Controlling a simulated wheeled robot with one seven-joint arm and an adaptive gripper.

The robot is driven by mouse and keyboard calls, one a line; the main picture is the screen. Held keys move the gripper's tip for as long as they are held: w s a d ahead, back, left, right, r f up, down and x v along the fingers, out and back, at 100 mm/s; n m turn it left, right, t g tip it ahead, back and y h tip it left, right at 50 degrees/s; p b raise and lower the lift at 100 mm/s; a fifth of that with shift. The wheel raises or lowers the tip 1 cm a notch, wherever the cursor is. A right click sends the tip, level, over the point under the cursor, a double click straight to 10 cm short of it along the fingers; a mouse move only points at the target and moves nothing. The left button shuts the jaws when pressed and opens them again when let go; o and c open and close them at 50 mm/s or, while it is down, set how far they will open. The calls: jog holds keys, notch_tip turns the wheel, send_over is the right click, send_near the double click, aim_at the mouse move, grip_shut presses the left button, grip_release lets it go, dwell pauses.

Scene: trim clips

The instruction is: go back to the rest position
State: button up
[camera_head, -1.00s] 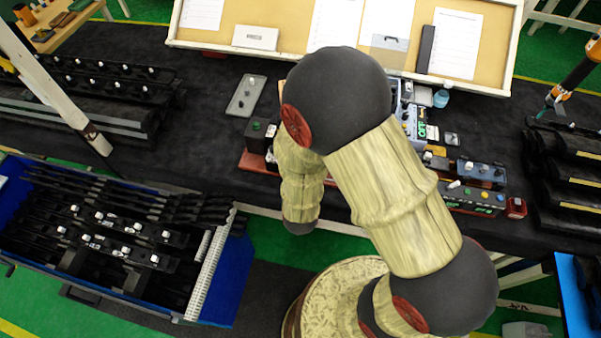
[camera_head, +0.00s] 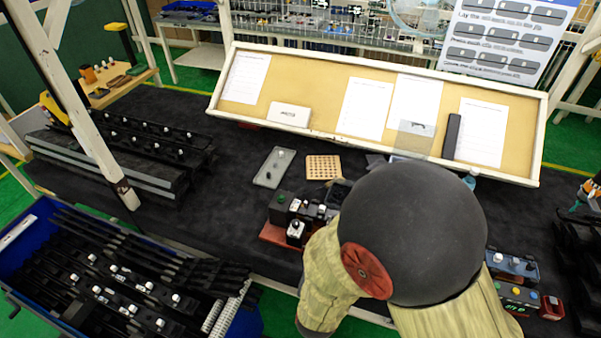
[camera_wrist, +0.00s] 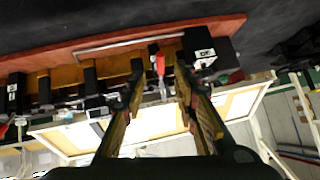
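My gripper (camera_wrist: 160,72) shows in the wrist view with its two fingers apart and nothing held between them. Beyond the fingertips is a red-brown board (camera_wrist: 110,42) carrying dark blocks and a small red-tipped part (camera_wrist: 160,64); the fingers look apart from them. In the head view my arm is bent, with its large dark joint in front of the table's right half. The gripper itself is hidden or out of sight there.
The dark table (camera_head: 190,215) holds a grey tray (camera_head: 274,167), a perforated tan plate (camera_head: 323,168) and several small devices close around my arm. A blue crate (camera_head: 20,240) of black parts stands at lower left. A white post (camera_head: 85,135) rises at left. A framed board (camera_head: 330,85) stands behind.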

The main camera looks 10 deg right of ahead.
jog(key=s+a+f+n+g+y, duration=0.2)
jog(key=s+a+f+g, duration=0.1)
jog(key=s+a+f, duration=0.25)
jog(key=s+a+r+n+g+y+b, duration=0.2)
jog(key=s+a+r+n+g+y, duration=0.15)
jog(key=s+a+g, duration=0.2)
jog(key=s+d+r+t+h+b, duration=0.1)
jog(key=d+r+t+b, duration=0.3)
jog(key=d+r+b, duration=0.6)
jog(key=d+r+h, duration=0.1)
jog(key=d+r, duration=0.5)
jog(key=r, duration=0.2)
jog(key=shift+s+n, duration=0.35)
jog(key=shift+s, duration=0.05)
jog(key=shift+d+t+h, duration=0.1)
jog(key=shift+t+h, duration=0.15)
